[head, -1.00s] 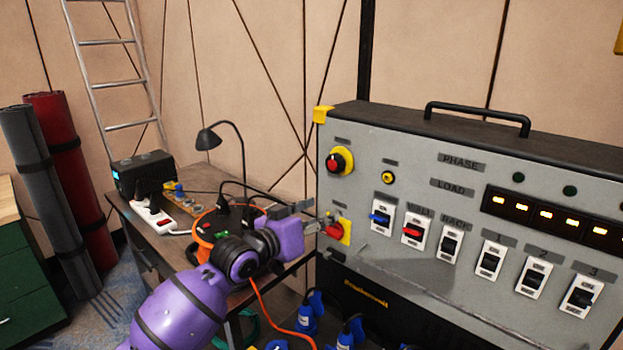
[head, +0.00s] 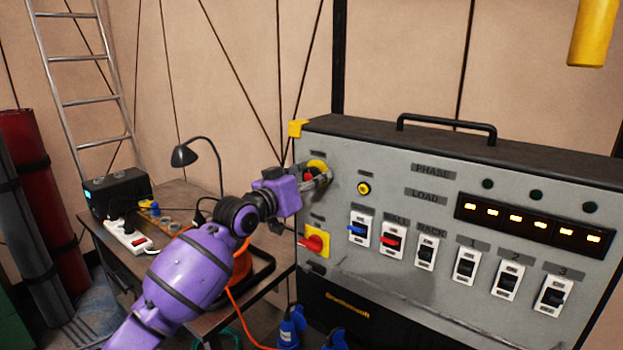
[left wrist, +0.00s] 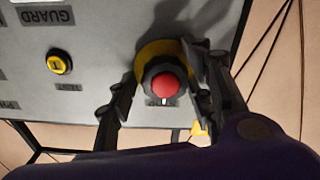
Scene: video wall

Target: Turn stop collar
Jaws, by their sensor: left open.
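The stop button's red cap (left wrist: 165,86) sits inside a dark ridged collar (left wrist: 150,70) on a yellow disc (left wrist: 160,49), at the upper left of the grey panel. A small white mark shows at the collar's edge in the wrist view. My left gripper (head: 322,178) is at this button in the head view, partly hiding it. In the left wrist view its open fingers (left wrist: 162,92) stand on either side of the collar. I cannot tell whether either finger touches it. My right gripper is not in view.
A red rotary switch on a yellow plate (head: 315,242) sits below the button. A desk (head: 185,205) with a lamp (head: 185,155) stands left, behind my arm.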

